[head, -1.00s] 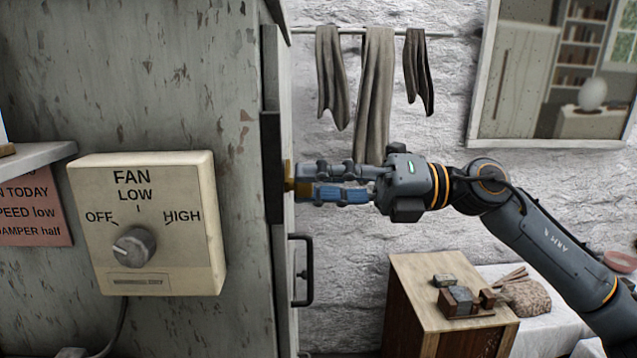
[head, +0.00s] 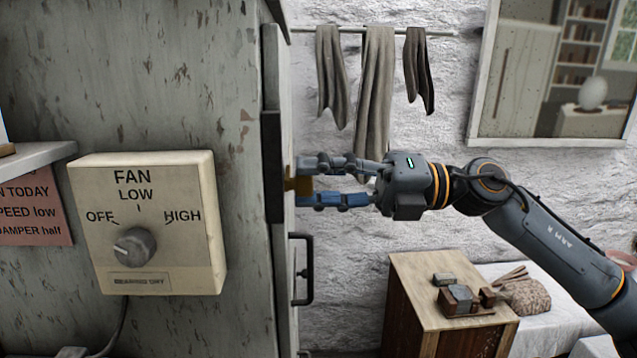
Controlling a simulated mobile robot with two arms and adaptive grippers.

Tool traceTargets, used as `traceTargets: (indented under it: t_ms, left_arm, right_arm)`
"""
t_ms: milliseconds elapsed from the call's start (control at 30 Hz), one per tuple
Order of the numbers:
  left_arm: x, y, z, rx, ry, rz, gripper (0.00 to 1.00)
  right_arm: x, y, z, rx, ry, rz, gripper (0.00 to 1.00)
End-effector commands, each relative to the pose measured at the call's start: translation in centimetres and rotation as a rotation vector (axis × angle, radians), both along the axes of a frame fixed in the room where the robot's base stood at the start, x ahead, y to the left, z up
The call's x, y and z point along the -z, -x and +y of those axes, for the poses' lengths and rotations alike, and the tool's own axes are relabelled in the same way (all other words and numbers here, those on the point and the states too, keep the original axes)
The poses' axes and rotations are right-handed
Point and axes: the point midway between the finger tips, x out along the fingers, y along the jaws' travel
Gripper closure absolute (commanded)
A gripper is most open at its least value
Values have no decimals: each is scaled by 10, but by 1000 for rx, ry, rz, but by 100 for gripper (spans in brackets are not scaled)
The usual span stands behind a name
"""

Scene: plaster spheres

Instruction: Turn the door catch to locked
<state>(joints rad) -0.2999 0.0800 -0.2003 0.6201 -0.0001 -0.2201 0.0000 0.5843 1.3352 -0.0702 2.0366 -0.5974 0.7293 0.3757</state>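The door catch (head: 303,184) is a small brass piece on a dark upright plate (head: 272,165) at the right edge of the grey, paint-chipped cabinet (head: 200,60). My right gripper (head: 306,181) reaches it from the right, one finger above and one below, with the brass filling the space between the fingertips. It looks shut on the catch. The fingers cover part of the catch, and I cannot read any locked mark. My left gripper is not in view.
A fan control box (head: 150,225) with a knob is on the cabinet's near face. A black door handle (head: 303,270) is below the catch. A wooden cabinet (head: 440,290) with small blocks stands lower right. Cloths (head: 375,80) hang behind on a rail.

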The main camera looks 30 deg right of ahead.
Motion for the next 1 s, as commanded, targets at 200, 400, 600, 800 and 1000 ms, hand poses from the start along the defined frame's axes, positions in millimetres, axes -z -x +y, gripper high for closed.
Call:
traceTargets:
  t_ms: [200,400,600,800,1000]
  left_arm:
    - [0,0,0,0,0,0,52]
    - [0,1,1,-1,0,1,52]
    - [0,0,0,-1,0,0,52]
    - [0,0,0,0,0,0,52]
    - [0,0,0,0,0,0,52]
  right_arm:
    - [0,0,0,-1,1,-1,46]
    - [1,1,-1,0,1,1,46]
    - [3,4,-11,3,-1,5,46]
    - [4,11,-24,2,0,5,46]
    - [3,21,-43,-5,-3,1,46]
